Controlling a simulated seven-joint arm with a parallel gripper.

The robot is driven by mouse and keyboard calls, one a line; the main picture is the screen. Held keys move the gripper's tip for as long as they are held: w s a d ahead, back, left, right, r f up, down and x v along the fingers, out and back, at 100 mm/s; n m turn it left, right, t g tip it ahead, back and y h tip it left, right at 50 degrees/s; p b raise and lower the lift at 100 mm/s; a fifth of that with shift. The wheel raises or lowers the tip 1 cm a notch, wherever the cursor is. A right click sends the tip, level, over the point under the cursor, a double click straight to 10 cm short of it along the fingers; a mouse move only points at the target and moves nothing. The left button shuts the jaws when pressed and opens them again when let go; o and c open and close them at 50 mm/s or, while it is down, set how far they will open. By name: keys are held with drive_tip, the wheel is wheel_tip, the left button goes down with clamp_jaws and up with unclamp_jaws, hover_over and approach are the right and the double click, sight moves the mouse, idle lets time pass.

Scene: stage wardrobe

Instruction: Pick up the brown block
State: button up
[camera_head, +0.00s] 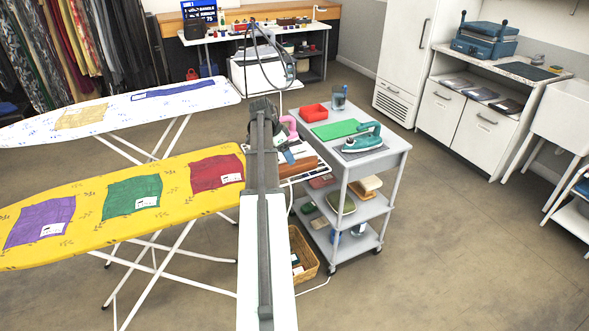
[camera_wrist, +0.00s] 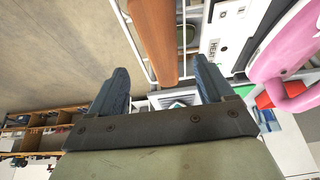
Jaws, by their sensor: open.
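The brown block (camera_head: 299,169) lies on a white wire rack beside the grey cart, partly hidden behind my arm in the head view. In the wrist view the brown block (camera_wrist: 155,38) is a long, smooth piece at the top, beyond my fingertips. My gripper (camera_wrist: 160,82) is open, with its two blue-grey fingers apart and nothing held between them. The block is ahead of the gap and apart from the fingers. In the head view my gripper (camera_head: 288,156) is mostly hidden by my arm, just above the rack.
A pink iron (camera_wrist: 285,55) stands close on the right in the wrist view. A yellow ironing board (camera_head: 85,200) is at left. A wicker basket (camera_head: 302,258) sits below.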

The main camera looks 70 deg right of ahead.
sight(295, 168)
drive_tip(key=shift+x, duration=1.45)
drive_tip(key=shift+s+d+r+x, duration=0.1)
drive_tip(key=shift+d+x, duration=0.05)
drive_tip(key=shift+x, duration=0.7)
drive_tip(key=shift+s+d+r+x, duration=0.1)
drive_tip(key=shift+x, duration=0.8)
drive_tip(key=shift+s+d+x, duration=0.1)
drive_tip(key=shift+d+x, duration=0.05)
drive_tip(key=shift+x, duration=0.7)
drive_tip(key=shift+c, duration=0.4)
clamp_jaws()
drive_tip(key=shift+r, duration=0.2)
